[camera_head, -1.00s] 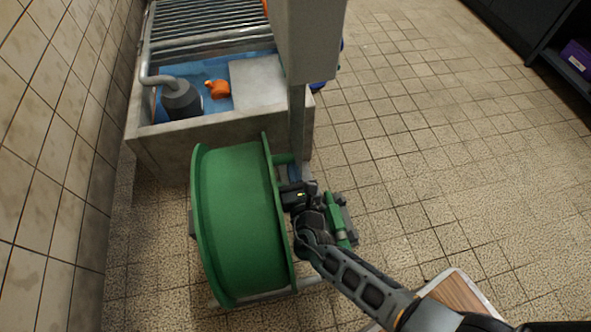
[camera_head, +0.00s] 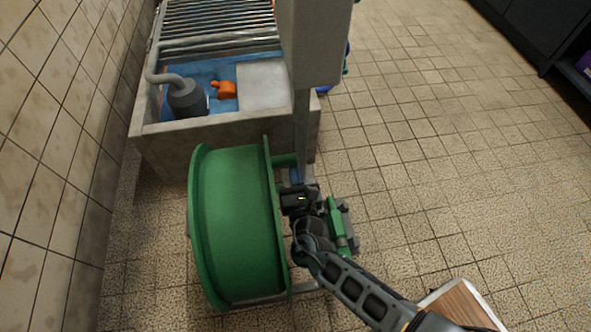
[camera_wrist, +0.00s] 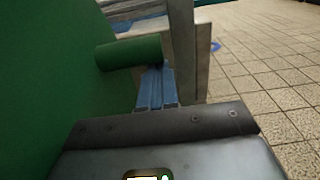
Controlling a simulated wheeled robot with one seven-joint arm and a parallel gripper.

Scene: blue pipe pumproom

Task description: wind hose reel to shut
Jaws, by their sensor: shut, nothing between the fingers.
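The green hose reel (camera_head: 236,225) stands on the floor in the head view, a wide drum with a flange at each side. A green handle bar (camera_head: 284,160) sticks out from its right flange near the top. It also shows in the wrist view, where the handle (camera_wrist: 130,53) is at the upper left, beside the green flange (camera_wrist: 45,80). My gripper (camera_head: 298,187) is close to the right side of the flange, just below the handle. Its blue fingers (camera_wrist: 155,88) are together and empty, pointing toward the handle's end; whether they touch it I cannot tell.
A concrete basin (camera_head: 228,130) with a grey pump (camera_head: 186,98) and an orange object (camera_head: 224,89) stands behind the reel. A grey post (camera_head: 301,130) rises close beyond my gripper. A green part (camera_head: 338,225) lies right of my wrist. Tiled floor (camera_head: 450,190) is clear at right.

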